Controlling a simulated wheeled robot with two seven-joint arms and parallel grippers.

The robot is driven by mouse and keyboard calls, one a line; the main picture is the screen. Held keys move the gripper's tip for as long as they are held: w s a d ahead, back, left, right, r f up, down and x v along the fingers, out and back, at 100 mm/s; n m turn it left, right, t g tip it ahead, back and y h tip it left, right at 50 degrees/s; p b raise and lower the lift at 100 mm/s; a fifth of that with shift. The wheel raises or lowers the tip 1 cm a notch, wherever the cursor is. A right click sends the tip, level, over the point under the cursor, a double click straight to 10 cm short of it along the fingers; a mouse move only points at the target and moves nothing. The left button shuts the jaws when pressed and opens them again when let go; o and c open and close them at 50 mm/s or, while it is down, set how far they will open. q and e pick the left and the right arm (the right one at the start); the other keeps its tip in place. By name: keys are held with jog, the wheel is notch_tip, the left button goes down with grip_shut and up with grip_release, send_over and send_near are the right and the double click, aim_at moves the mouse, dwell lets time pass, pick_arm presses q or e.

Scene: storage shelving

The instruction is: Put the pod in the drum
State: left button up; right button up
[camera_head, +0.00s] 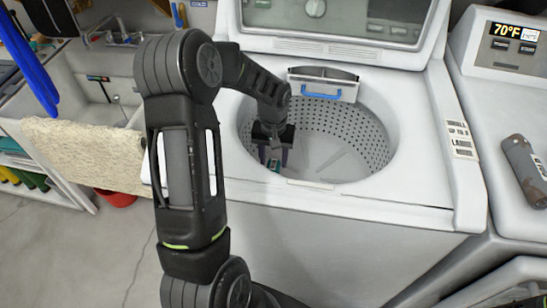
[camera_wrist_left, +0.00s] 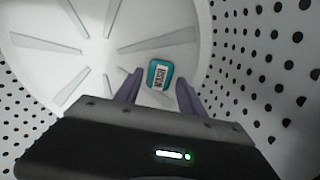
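The drum (camera_head: 345,140) is the perforated white tub of the top-loading washer, open at the top. My left gripper (camera_head: 274,163) reaches down into the drum near its left side. In the left wrist view its two purple fingers (camera_wrist_left: 159,84) are apart. The pod (camera_wrist_left: 160,74), a small teal square with a white printed label, shows between and just beyond the fingertips. A gap shows on each side of it. I cannot tell whether it rests on the drum floor. My right gripper is not in view.
A dispenser drawer with a blue handle (camera_head: 322,93) sits at the drum's back rim. The washer's control panel (camera_head: 335,20) rises behind. A sink (camera_head: 75,80) with a beige towel (camera_head: 85,153) is at left. A grey cylinder (camera_head: 524,168) lies on the machine at right.

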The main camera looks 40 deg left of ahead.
pick_arm(q)
jog(key=shift+o, duration=1.1)
jog(key=shift+r, duration=0.1)
jog(key=shift+r+p, duration=0.3)
jog(key=shift+p, duration=0.05)
notch_tip(320, 180, up, 12)
jog(key=shift+r, duration=0.25)
